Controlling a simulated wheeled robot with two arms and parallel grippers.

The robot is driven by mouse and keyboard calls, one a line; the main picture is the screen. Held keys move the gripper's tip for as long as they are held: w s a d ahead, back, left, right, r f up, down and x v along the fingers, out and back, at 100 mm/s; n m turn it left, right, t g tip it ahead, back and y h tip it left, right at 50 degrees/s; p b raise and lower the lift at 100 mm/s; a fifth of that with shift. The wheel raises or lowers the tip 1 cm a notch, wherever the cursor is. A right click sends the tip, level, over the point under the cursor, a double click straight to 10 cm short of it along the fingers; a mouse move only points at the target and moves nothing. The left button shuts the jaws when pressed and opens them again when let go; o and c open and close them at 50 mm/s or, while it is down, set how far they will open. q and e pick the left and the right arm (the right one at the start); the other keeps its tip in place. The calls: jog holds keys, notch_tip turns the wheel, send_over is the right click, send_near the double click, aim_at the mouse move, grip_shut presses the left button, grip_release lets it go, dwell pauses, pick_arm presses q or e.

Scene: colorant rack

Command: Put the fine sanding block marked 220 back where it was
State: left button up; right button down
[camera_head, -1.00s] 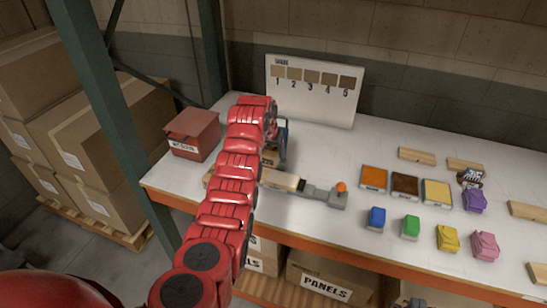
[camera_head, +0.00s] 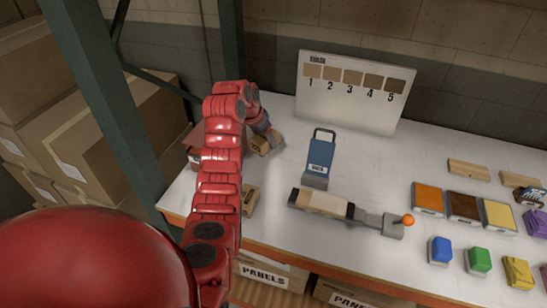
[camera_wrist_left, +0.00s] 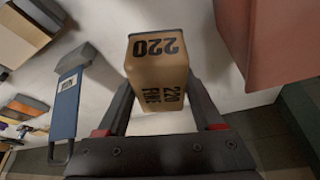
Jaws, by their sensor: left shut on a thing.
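My left gripper (camera_head: 268,139) is shut on the tan sanding block (camera_head: 262,145) near the back left of the table, just right of the red box. In the left wrist view the block (camera_wrist_left: 158,75) reads "220" and "FINE" and sits between the fingers. I cannot tell whether it touches the table. Another tan block (camera_head: 250,201) lies nearer the front edge, partly hidden by my arm. My right gripper is out of view.
The red box (camera_head: 191,157) is mostly behind my arm; its wall (camera_wrist_left: 275,45) is close in the wrist view. A blue-handled tool (camera_head: 320,155) stands right of the gripper. A clamp-like sander (camera_head: 330,204) lies in front. A numbered board (camera_head: 352,95) stands behind.

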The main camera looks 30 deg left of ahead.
aim_at(269, 166)
pick_arm(q)
jog(key=shift+a+f, duration=0.1)
jog(key=shift+f, duration=0.05)
jog(key=f+p, duration=0.1)
jog(key=f, duration=0.1)
jog(key=d+f+p, duration=0.1)
jog(key=shift+s+f, duration=0.2)
jog(key=shift+f, duration=0.15)
jog(key=f+p, duration=0.1)
jog(key=f, duration=0.1)
jog(key=f+p, duration=0.1)
jog(key=f, duration=0.2)
jog(key=shift+w+a+f, duration=0.1)
jog(key=shift+a+f, duration=0.1)
jog(key=shift+f, duration=0.05)
jog(key=shift+f, duration=0.1)
jog(key=shift+f, duration=0.2)
jog(key=o, duration=1.3)
jog(key=shift+r, duration=0.1)
jog(key=shift+r, duration=0.1)
